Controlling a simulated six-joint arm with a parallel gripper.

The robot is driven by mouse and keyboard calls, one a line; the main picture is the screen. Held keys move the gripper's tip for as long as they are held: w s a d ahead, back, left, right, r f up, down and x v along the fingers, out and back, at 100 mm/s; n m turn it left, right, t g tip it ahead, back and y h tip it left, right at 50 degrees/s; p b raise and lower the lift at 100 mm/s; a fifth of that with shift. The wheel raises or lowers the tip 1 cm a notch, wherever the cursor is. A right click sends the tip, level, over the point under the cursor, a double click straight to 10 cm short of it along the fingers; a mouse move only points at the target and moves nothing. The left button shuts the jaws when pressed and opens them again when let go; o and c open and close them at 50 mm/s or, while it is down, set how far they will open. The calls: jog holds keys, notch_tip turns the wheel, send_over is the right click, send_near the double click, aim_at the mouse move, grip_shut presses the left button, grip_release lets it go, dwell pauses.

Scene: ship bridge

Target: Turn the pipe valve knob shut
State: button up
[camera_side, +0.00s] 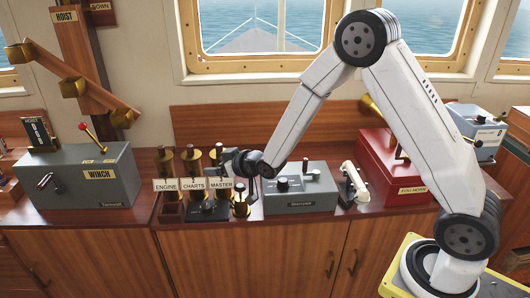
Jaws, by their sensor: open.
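A row of brass pipes with dark tops stands on the wooden counter, behind the small ENGINE (165,185), CHARTS (193,184) and MASTER (220,183) plates. In front of them a black base plate (200,216) carries a dark round knob (208,207). A short brass piece (240,208) with a dark top stands just right of it. No part is marked as the valve knob, so I cannot tell which it is. My gripper (228,160) is open, above and behind the MASTER plate, close to the pipes. Its fingertips are small, and contact cannot be made out.
A grey winch box (85,178) with a red-tipped lever stands at the left. A grey control box (302,200), a white handset (352,183) and a red horn box (395,170) stand to the right. Bare counter (140,212) shows left of the pipes.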

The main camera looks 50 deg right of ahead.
jog(key=w+d+f+m+g+h, duration=0.1)
jog(key=w+d+m+g, duration=0.2)
jog(key=m, duration=0.8)
jog(key=w+d+f+m+g, duration=0.15)
jog(key=m+g, duration=0.25)
jog(key=m, duration=0.6)
jog(key=a+f+m+g+y, duration=0.2)
jog(key=a+f+m+g, duration=0.1)
jog(key=f+m, duration=0.4)
jog(key=shift+d+x, duration=0.2)
jog(key=shift+x, duration=0.65)
jog(key=shift+a+f, duration=0.15)
